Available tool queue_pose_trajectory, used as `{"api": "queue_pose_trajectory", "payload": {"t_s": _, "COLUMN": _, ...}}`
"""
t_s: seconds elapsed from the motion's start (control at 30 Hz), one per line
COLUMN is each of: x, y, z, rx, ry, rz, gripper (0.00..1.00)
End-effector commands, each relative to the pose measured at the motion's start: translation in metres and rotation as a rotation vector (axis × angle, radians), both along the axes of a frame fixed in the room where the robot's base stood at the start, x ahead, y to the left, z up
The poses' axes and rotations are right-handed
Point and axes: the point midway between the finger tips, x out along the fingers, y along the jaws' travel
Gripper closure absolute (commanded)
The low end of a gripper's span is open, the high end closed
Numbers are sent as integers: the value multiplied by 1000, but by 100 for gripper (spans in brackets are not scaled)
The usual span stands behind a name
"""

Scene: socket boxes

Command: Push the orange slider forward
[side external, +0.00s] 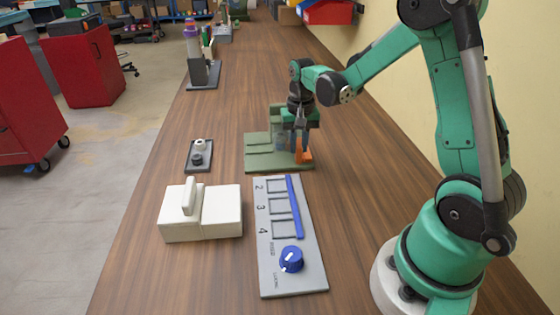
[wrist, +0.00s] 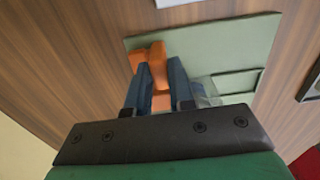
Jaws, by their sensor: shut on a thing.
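The orange slider (side external: 305,156) stands at the right side of a green socket box (side external: 258,161) on the wooden table. In the side view my gripper (side external: 302,146) reaches down over it from above. In the wrist view the slider (wrist: 151,59) shows between and beyond the two blue-grey fingers of my gripper (wrist: 158,80). The fingers are shut on the slider. The green box's flat plate (wrist: 185,45) extends beside it, with recessed panels. The lower part of the slider is partly hidden by the fingers.
A grey panel (side external: 310,262) with a blue knob (side external: 291,260) and blue strip lies in front of the green box. A white box with a handle (side external: 220,212) and a small dark plate (side external: 190,163) are to the left. A grey stand (side external: 215,76) is farther back. Bare table lies beyond the green box.

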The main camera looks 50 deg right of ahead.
Motion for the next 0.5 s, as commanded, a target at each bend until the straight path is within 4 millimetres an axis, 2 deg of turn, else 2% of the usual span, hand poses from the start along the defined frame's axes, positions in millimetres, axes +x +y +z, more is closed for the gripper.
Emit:
{"api": "queue_pose_trajectory", "payload": {"t_s": 0.23, "x": 32, "y": 32, "z": 0, "rx": 2, "ry": -4, "rz": 7, "gripper": 100}}
{"api": "queue_pose_trajectory", "payload": {"t_s": 0.5, "x": 39, "y": 39, "z": 0, "rx": 6, "ry": -8, "rz": 4, "gripper": 100}}
